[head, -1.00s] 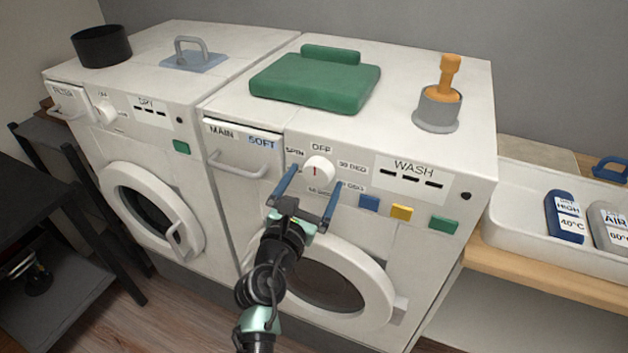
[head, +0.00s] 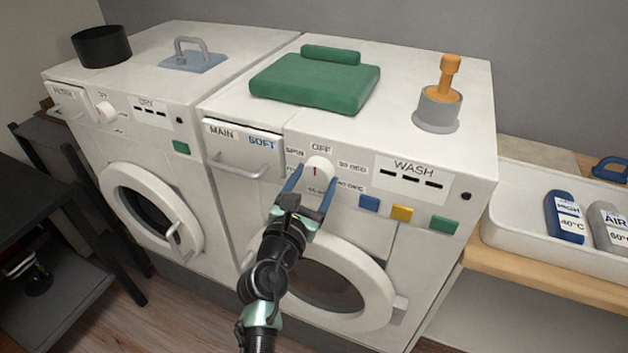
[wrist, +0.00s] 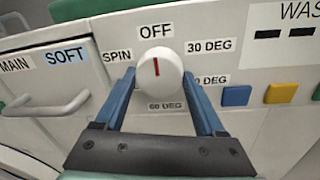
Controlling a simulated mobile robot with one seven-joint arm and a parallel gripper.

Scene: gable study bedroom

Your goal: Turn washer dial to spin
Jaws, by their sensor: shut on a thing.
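The washer dial (head: 319,167) is a white round knob on the front panel of the washer (head: 410,90), below the OFF label. In the wrist view the dial (wrist: 158,68) shows a red mark pointing up at OFF (wrist: 156,31). The SPIN label (wrist: 117,56) is at its upper left, 30 DEG at its upper right and 60 DEG below. My gripper (head: 315,177) is shut on the dial, with one blue finger at its left side and one at its right. The right finger partly hides another degree label.
The drawer handle (head: 238,168) sticks out left of the dial. Blue (head: 369,203), yellow (head: 401,213) and green (head: 444,225) buttons are at the right. The round door (head: 375,290) is below. A dryer (head: 130,160) stands at the left.

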